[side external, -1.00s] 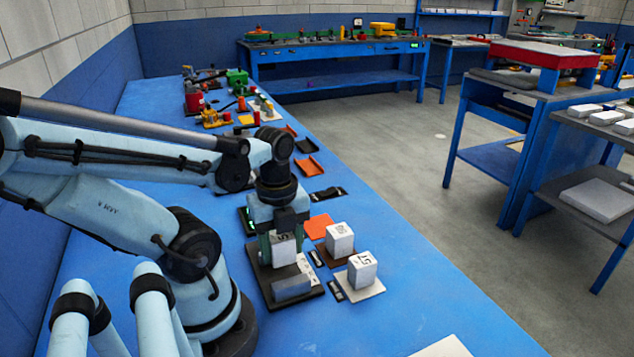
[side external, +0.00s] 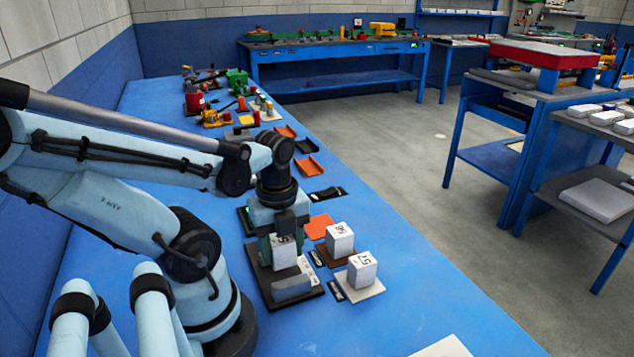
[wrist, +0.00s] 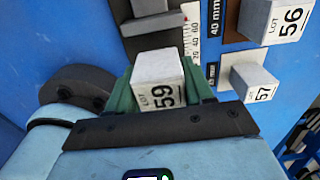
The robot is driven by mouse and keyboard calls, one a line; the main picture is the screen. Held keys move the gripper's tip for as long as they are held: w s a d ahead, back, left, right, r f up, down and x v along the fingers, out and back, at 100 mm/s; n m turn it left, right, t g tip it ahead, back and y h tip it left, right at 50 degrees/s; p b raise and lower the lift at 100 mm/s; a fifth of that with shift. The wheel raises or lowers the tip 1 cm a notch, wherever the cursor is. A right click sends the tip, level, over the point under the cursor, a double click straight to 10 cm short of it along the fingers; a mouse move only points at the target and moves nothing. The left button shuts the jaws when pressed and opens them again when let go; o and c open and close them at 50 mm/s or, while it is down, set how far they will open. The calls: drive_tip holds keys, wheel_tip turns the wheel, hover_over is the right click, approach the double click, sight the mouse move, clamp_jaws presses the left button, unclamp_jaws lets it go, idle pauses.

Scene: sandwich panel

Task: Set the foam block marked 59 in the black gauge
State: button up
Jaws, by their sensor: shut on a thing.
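My gripper (side external: 284,258) is shut on the foam block marked 59 (wrist: 158,78), a pale grey block also visible between the fingers in the side view (side external: 285,249). The green fingers show on both sides of the block in the wrist view. The black gauge (side external: 267,286) is a dark plate with a grey block-like part (side external: 292,288) at its near end and a white printed scale (wrist: 192,32). The held block is over the gauge, beside the scale. Whether its underside touches the gauge is hidden.
Foam blocks marked 56 (wrist: 272,22) and 57 (wrist: 256,83) stand to the right of the gauge, on brown and pale plates. Small black label plates lie beside them. An orange plate (side external: 319,226) lies behind.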

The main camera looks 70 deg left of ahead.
sight(282, 260)
drive_tip(key=shift+f, duration=1.75)
idle(1.2)
drive_tip(key=o, duration=1.1)
drive_tip(key=shift+o, duration=0.4)
drive_tip(key=shift+o, duration=1.3)
drive_tip(key=shift+r, duration=0.1)
drive_tip(key=shift+r, duration=4.15)
